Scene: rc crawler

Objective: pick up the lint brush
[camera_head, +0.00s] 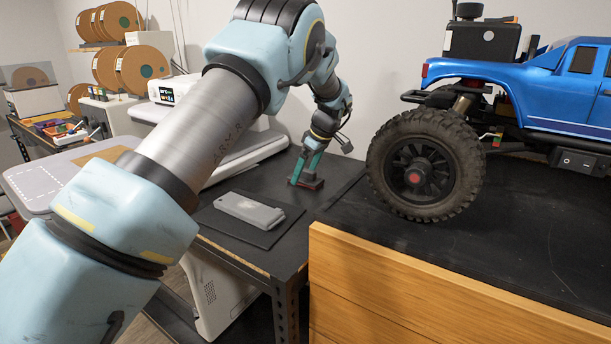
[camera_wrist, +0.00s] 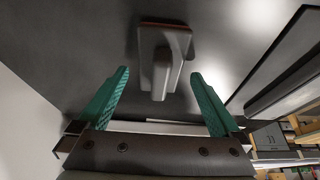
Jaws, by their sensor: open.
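The lint brush (camera_head: 314,184) is a small dark thing with a reddish-brown edge on the black table, near the wall in the head view. In the wrist view the lint brush (camera_wrist: 164,50) shows a grey block with a reddish-brown rim and a grey handle pointing toward my gripper. My gripper (camera_head: 304,165) is open over it, with teal fingers that partly hide it in the head view. In the wrist view my gripper (camera_wrist: 160,74) has one finger on each side of the handle end, with gaps showing on both sides. The wide block lies beyond the fingertips.
A grey flat device (camera_head: 249,209) lies on a black mat at the table's front. A blue crawler truck (camera_head: 560,90) stands on a raised wooden-fronted bench (camera_head: 400,290) at the right, its big tyre near my gripper. A white machine (camera_head: 235,150) stands at the left.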

